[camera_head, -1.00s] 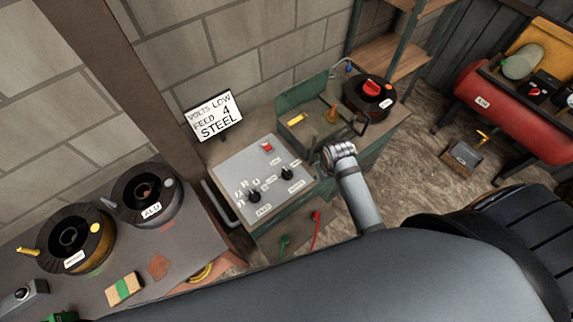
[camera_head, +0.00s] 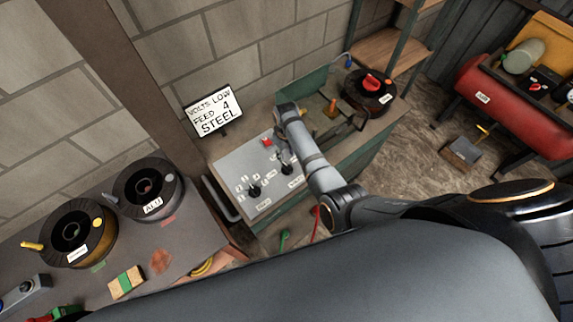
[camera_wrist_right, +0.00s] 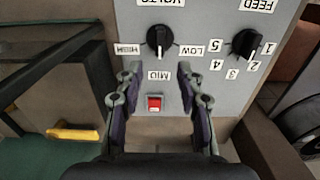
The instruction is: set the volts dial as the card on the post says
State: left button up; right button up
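The card (camera_head: 214,109) on the post reads "VOLTS LOW, FEED 4, STEEL". The grey control panel (camera_head: 233,163) carries the volts dial (camera_wrist_right: 160,37), a black knob whose white mark points at MID. Its HIGH label is left and LOW right in the right wrist view. The feed dial (camera_wrist_right: 245,43) beside it has its mark near 2. My right gripper (camera_wrist_right: 158,72) is open and empty, its fingers spread just short of the volts dial, not touching it. My left gripper is not in view.
A red switch (camera_wrist_right: 154,102) sits on the panel between my fingers in the wrist view. Behind the panel stand a green box lid (camera_head: 303,92) and a dark spool (camera_head: 369,91). Wire spools (camera_head: 148,189) stand on the left bench.

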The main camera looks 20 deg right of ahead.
aim_at(286, 166)
notch_tip(286, 166, down, 10)
jog(key=b, duration=0.8)
jog(key=shift+r, duration=0.2)
grip_shut()
